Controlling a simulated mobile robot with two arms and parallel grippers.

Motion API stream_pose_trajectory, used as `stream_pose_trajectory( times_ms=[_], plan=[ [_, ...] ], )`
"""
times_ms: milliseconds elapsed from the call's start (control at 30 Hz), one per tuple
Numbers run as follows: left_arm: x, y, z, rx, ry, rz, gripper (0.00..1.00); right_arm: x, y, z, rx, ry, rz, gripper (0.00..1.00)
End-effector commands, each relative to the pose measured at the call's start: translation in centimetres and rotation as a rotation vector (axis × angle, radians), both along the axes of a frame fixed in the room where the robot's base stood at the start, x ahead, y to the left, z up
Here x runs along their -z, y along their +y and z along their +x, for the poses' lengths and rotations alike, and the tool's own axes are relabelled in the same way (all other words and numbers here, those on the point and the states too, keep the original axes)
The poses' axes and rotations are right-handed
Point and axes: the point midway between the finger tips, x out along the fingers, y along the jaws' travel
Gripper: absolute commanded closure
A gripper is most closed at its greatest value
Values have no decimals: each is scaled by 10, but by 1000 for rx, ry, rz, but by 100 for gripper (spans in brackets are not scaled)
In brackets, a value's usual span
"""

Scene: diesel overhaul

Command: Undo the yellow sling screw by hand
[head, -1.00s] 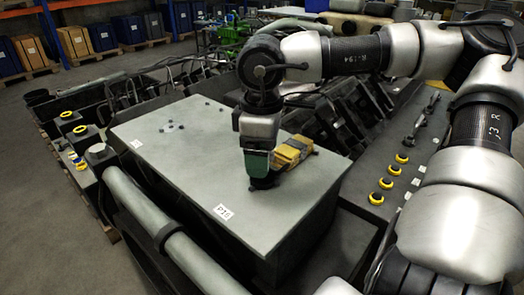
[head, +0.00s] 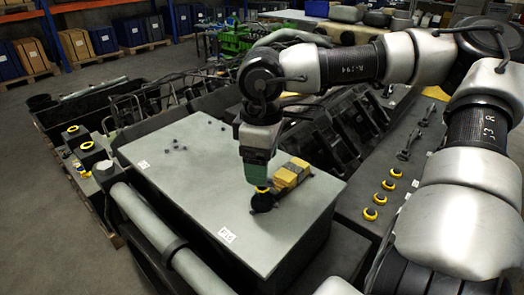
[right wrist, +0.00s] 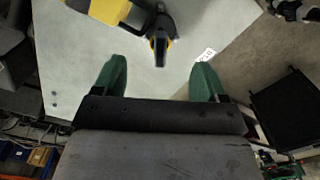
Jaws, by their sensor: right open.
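My right gripper (head: 258,180) points down over the near right part of a grey flat-topped block (head: 190,185). Its green fingers are apart and empty in the right wrist view (right wrist: 158,80). Just below the fingertips is a small black piece with a yellow top (head: 262,197); it also shows ahead of the fingers in the right wrist view (right wrist: 160,42). I cannot tell whether it is the sling screw. Several yellow-ringed round caps (head: 380,198) sit on the dark housing at right. My left gripper is not in view.
A yellow and black object (head: 292,172) lies close beside the gripper. A white label (head: 227,235) marks the block's near edge. Small dark bits (head: 180,148) lie at the block's far left. Most of its top is clear.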

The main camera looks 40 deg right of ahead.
Motion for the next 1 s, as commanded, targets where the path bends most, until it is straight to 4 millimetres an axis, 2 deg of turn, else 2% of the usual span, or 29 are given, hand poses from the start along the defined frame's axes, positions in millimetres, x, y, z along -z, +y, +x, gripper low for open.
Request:
stream_pose_trajectory(
  times_ms=[133,267,1000],
  plan=[
    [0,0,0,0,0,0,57,1,0,0,78,0,0,28],
    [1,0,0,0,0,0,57,1,0,0,230,1,-1,28],
    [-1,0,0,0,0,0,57,0,0,0,1348,2,-1,28]
  ],
)
